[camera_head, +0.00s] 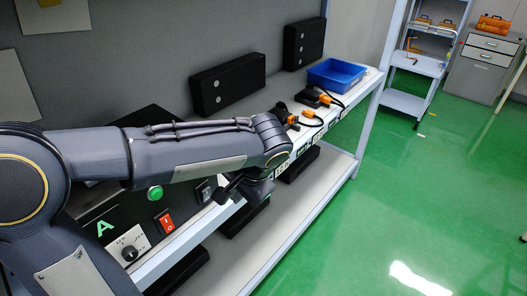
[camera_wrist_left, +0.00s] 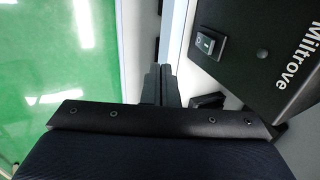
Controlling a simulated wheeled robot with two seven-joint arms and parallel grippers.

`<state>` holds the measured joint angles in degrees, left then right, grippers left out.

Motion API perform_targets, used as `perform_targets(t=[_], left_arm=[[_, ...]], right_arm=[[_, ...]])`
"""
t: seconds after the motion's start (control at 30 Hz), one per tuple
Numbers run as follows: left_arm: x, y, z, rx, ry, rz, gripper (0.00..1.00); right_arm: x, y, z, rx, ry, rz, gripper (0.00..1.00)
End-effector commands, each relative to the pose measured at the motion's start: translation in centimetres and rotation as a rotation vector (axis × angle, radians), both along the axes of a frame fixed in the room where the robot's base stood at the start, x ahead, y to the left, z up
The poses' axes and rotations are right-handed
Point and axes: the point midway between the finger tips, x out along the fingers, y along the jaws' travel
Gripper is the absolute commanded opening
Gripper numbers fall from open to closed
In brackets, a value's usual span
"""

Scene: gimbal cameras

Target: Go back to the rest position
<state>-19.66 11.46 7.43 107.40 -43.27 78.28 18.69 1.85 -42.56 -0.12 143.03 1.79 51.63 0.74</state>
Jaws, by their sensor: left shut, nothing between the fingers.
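My left arm comes in from the left in the head view and reaches across the front of a workbench (camera_head: 225,225). My left gripper (camera_head: 228,190) hangs at the bench's front edge, beside a black control panel. In the left wrist view the left gripper's fingers (camera_wrist_left: 160,84) are together with nothing seen between them. The panel carries a green button (camera_head: 154,193), a red rocker switch (camera_head: 166,222), a rotary knob (camera_head: 130,253) and a dark rocker switch (camera_head: 204,192), which also shows in the left wrist view (camera_wrist_left: 208,44). My right gripper is not in view.
A blue bin (camera_head: 336,75) and orange-black connectors with cables (camera_head: 312,115) are on the bench beyond my arm. Black boxes (camera_head: 228,84) stand along the back. A lower shelf (camera_head: 285,215) runs beneath. Green floor (camera_head: 400,200) is open to the right, with a cart (camera_head: 418,65) and drawer cabinet (camera_head: 485,70) farther off.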

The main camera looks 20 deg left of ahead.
Motion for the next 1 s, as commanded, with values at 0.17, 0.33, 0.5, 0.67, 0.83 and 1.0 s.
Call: perform_targets(t=[0.17,0.33,0.5,0.67,0.83,1.0], left_arm=[[-0.7,0.5,0.0,-0.027,0.0,0.014,0.0],[-5.3,2.6,-0.3,-0.212,-0.015,0.102,0.0],[-11.4,3.1,-1.3,-0.499,-0.103,0.235,0.0],[-14.8,2.0,-2.0,-0.714,-0.233,0.343,0.0],[-16.0,1.1,-2.3,-0.83,-0.328,0.403,0.0],[-16.2,0.9,-2.3,-0.856,-0.35,0.416,0.0]], right_arm=[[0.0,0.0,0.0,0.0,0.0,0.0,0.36],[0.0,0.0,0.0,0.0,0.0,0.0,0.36],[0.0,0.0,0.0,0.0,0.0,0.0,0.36],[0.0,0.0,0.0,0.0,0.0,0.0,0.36],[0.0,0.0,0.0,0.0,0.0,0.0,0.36],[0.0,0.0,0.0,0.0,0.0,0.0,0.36]])
